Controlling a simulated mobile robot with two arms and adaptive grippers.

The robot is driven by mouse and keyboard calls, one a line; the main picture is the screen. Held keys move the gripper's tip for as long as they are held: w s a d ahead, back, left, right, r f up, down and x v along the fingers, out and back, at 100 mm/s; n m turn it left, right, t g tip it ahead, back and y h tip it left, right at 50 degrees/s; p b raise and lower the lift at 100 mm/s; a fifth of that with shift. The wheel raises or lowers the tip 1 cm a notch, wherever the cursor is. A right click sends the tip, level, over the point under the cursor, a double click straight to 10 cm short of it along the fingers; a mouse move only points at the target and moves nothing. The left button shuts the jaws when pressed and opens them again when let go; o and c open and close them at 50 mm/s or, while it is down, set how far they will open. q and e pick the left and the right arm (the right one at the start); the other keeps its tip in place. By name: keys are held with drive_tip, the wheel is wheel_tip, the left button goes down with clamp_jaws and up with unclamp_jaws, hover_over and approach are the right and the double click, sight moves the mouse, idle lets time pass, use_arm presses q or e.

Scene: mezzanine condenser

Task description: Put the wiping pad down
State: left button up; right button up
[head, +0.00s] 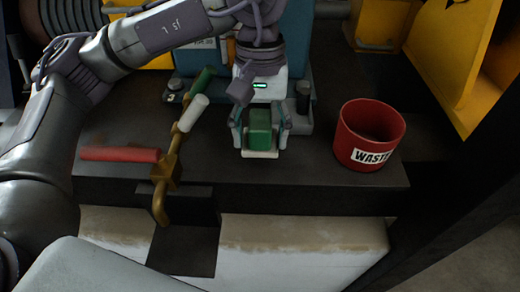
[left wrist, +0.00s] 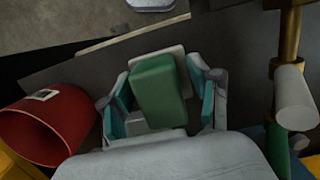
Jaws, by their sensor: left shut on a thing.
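The wiping pad (head: 260,128) has a green block-shaped top and a pale layer under it. It is between the fingers of my left gripper (head: 260,136), which is shut on it, above the dark bench top. In the left wrist view the green block (left wrist: 158,90) fills the space between the teal-lined fingers (left wrist: 160,105), with the pale layer showing past its edges. I cannot tell whether the pale underside touches the bench. My right gripper is not in view.
A red bin labelled WASTE (head: 368,134) stands right of the gripper. Left is a brass valve fitting (head: 168,168) with white (head: 194,113), green (head: 201,83) and red (head: 120,154) handles. Bare dark bench top (head: 300,160) lies in front of the pad, up to the bench's front edge.

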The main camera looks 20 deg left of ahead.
sight(260, 151)
use_arm(q)
drive_tip(key=shift+f, duration=0.35)
wheel_tip(260, 151, down, 2)
drive_tip(key=shift+s+f+b, duration=0.15)
drive_tip(key=shift+f+b, duration=0.1)
drive_tip(key=shift+b, duration=0.35)
drive_tip(key=shift+f, duration=0.4)
drive_tip(key=shift+f+b, duration=0.2)
drive_tip(key=shift+b, duration=0.15)
drive_tip(key=o, duration=1.2)
drive_tip(key=shift+r, duration=0.1)
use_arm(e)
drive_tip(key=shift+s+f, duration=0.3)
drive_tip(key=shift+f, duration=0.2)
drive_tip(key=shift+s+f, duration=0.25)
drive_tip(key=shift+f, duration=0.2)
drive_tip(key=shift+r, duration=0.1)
